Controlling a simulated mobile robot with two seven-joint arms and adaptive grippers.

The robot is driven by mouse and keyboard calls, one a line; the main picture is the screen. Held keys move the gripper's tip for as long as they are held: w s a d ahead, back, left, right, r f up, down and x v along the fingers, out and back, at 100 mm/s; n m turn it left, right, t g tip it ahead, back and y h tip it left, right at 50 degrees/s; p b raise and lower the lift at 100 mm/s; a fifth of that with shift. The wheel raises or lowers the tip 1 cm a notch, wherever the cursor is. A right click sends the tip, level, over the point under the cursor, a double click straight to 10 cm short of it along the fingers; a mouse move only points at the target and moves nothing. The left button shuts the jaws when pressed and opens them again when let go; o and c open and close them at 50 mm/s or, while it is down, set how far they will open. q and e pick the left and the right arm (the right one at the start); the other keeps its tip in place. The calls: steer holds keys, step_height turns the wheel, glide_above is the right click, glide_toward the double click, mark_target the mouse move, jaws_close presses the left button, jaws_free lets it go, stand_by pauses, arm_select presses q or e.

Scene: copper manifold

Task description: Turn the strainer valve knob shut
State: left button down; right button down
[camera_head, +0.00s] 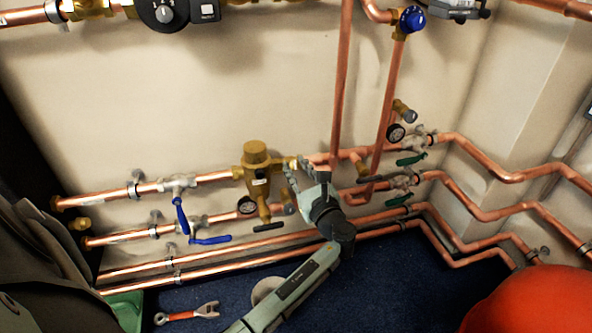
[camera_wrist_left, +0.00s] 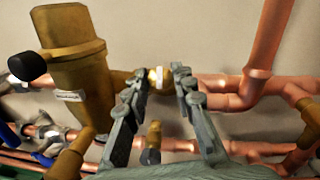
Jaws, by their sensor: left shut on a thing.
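The brass strainer body (camera_head: 257,170) stands upright on the upper copper pipe left of centre; it fills the left of the left wrist view (camera_wrist_left: 78,62). A black-handled part (camera_head: 268,227) hangs below it. My left gripper (camera_head: 298,168) reaches up from below, just right of the strainer. In the left wrist view its fingertips (camera_wrist_left: 160,80) close around a small brass fitting (camera_wrist_left: 157,78) beside the strainer. The fingers partly hide that fitting, and I cannot tell whether it is the valve knob. My right gripper is not in view.
Copper pipes run close behind my left gripper. Two blue lever handles (camera_head: 181,214) are to the left, green handles (camera_head: 411,159) to the right. A wrench (camera_head: 188,314) lies on the blue floor. A red rounded object (camera_head: 535,302) is at bottom right.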

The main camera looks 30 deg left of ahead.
arm_select(q)
steer(key=shift+n+g, duration=0.3)
steer(key=shift+n, duration=0.1)
steer(key=c, duration=1.3)
jaws_free()
steer(key=shift+o, duration=0.2)
step_height(320, 180, up, 10)
steer(key=shift+a+r, duration=0.1)
